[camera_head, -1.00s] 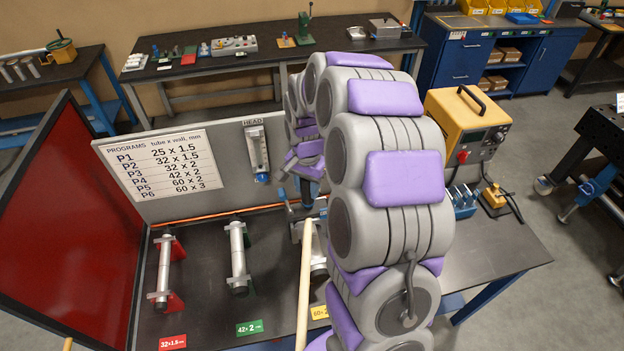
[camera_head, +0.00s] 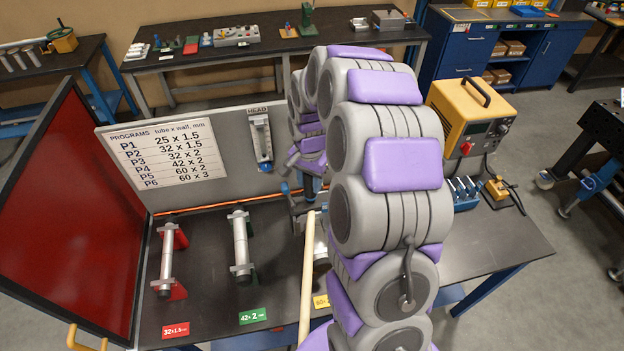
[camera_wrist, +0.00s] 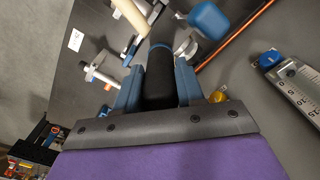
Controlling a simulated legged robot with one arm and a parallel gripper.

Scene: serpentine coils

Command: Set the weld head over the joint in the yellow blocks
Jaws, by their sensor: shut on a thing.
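My gripper (camera_wrist: 157,88) is shut on the black handle (camera_wrist: 160,72) of the weld head in the wrist view. The head's blue and grey parts (camera_wrist: 186,46) show beyond the jaws. In the head view my gripper (camera_head: 304,186) is mostly hidden by my arm, above the back of the bench. A yellow 60x2 label (camera_head: 321,301) marks the station at the bench's front, right of the green one. The yellow blocks and their joint are mostly hidden behind my arm and a pale rod (camera_head: 308,275). I cannot tell whether the head touches the tube.
Tubes lie on the red blocks (camera_head: 180,238) and green blocks (camera_head: 249,272) to the left. A program board (camera_head: 165,155) and HEAD holder (camera_head: 261,140) stand behind.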

